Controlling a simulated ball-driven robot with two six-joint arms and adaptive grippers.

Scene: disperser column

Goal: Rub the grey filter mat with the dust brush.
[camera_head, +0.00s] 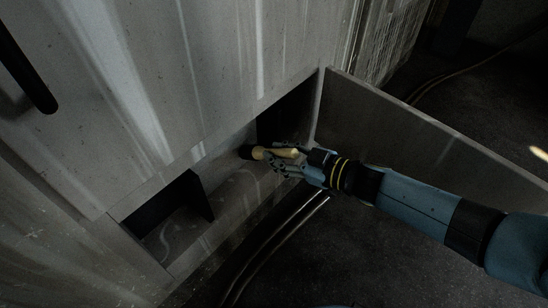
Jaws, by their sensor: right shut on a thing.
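My right gripper (279,160) is shut on the dust brush (259,153), which has a yellowish handle and a dark head pointing left. The brush is at the low opening in the cabinet, with its head at or just inside the opening. A grey surface (236,194) lies inside the opening, left of and below the brush; it may be the grey filter mat, but the dim light does not make this certain. I cannot tell whether the brush head touches it. My left gripper is not in view.
The metal cabinet (190,75) fills the upper left. Its open door panel (400,125) stands out to the right, just behind my right arm. A dark upright piece (200,195) stands inside the opening. Cables (268,252) run along the dark floor below.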

